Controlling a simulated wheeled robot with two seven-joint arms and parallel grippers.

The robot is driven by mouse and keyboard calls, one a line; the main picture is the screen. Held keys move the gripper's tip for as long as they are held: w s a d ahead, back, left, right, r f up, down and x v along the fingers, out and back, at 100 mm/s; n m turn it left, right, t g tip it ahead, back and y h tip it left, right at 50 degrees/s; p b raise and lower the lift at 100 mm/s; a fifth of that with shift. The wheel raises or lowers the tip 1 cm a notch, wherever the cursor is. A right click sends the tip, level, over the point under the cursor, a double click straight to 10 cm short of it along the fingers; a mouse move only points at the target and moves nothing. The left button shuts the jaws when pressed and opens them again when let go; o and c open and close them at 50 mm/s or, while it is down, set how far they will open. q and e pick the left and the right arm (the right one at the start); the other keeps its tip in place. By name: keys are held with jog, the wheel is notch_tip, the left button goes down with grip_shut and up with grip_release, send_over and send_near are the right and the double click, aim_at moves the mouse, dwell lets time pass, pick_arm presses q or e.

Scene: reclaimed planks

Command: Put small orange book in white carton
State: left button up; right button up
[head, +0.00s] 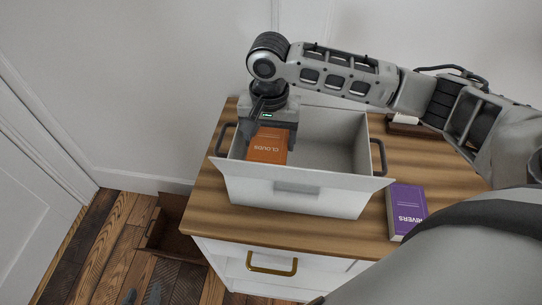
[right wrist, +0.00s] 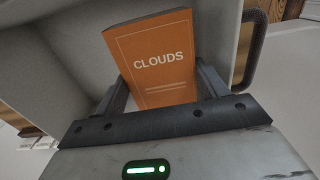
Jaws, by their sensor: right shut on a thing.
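The small orange book (head: 267,147), titled CLOUDS, is inside the left part of the white carton (head: 335,205), with its cover facing up toward me. My right gripper (head: 268,122) reaches down into the carton and is shut on the book. In the right wrist view the orange book (right wrist: 165,65) sits between the two fingers of the right gripper (right wrist: 163,90). The book's lower end is hidden, so I cannot tell whether it touches the carton floor.
The carton stands on a wooden-topped white drawer cabinet (head: 210,190), with dark handles at its sides. A purple book (head: 407,210) titled RIVERS lies right of it. A brown tray (head: 405,122) is behind at right. A brown open box (head: 168,228) is on the floor at left.

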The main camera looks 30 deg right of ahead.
aim_at(269, 149)
notch_tip(269, 149, down, 4)
jog(key=shift+r, duration=0.1)
notch_tip(269, 149, down, 3)
jog(key=shift+f, duration=0.1)
pick_arm(q)
jog(key=shift+w+a, duration=0.1)
jog(key=shift+w, duration=0.25)
jog(key=shift+s, duration=0.1)
pick_arm(e)
jog(key=shift+f, duration=0.1)
jog(key=o, duration=1.1)
jog(key=shift+c, duration=0.2)
pick_arm(q)
jog(key=shift+s+f, duration=0.1)
jog(key=shift+s, duration=0.05)
